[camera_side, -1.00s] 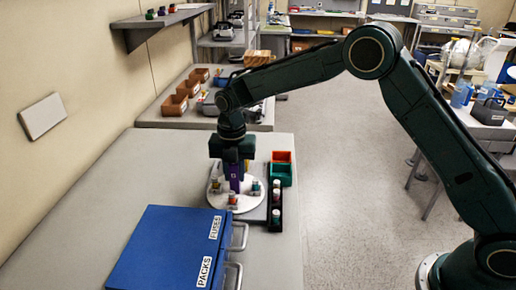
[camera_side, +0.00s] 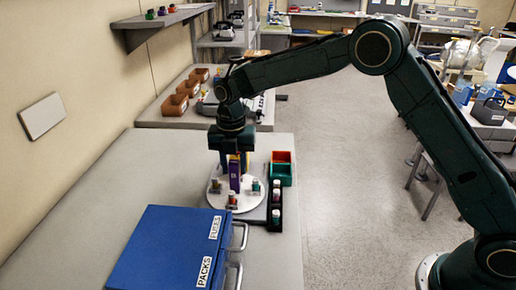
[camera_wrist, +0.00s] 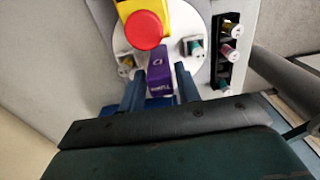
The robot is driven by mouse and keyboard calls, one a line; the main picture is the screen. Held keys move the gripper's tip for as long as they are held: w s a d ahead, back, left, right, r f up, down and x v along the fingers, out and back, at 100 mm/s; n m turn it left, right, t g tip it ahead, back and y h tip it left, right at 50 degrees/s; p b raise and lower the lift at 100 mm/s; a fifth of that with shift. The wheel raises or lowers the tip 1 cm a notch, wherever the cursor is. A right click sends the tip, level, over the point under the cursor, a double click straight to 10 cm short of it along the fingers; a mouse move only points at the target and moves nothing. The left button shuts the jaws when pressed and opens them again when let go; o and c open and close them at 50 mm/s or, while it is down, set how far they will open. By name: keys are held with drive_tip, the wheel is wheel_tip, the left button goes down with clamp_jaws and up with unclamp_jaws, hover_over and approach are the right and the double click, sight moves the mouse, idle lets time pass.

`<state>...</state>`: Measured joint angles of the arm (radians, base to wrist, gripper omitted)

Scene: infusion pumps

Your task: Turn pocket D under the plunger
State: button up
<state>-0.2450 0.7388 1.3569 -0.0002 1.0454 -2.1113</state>
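A white round turntable (camera_side: 217,201) stands on the bench and also shows in the wrist view (camera_wrist: 121,47). A purple block (camera_side: 234,176) stands upright on it; in the wrist view the purple block (camera_wrist: 161,82) bears white lettering that I cannot read surely. My gripper (camera_side: 235,162) is above the turntable, pointing down. In the wrist view its blue fingers (camera_wrist: 160,84) are on either side of the block, apparently open with narrow gaps. A yellow part with a red round knob (camera_wrist: 144,30), likely the plunger, is just beyond the block. Pocket D's label is not readable.
Small vials sit around the turntable, one (camera_side: 232,198) at its front. A blue cabinet (camera_side: 165,245) is in front. The bench's left side is clear.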

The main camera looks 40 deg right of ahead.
wheel_tip(320, 180, up, 12)
drive_tip(key=shift+f, duration=0.2)
idle(0.5)
drive_tip(key=s+d+r+m+t, duration=0.1)
drive_tip(key=s+d+r+m, duration=0.4)
drive_tip(key=s+m, duration=0.3)
drive_tip(key=s+d+r+m+t, duration=0.2)
drive_tip(key=s+d+r+m, duration=0.3)
drive_tip(key=s, duration=0.4)
drive_tip(key=s+d+f+m+t, duration=0.1)
drive_tip(key=s+f+m, duration=0.1)
drive_tip(key=s+m, duration=0.5)
drive_tip(key=s+d+f+m+t, duration=0.1)
drive_tip(key=s+d+f+m, duration=0.1)
drive_tip(key=s+m, duration=0.5)
drive_tip(key=s+f, duration=0.1)
drive_tip(key=s, duration=0.4)
drive_tip(key=shift+d+t, duration=0.2)
drive_tip(key=shift+t, duration=0.1)
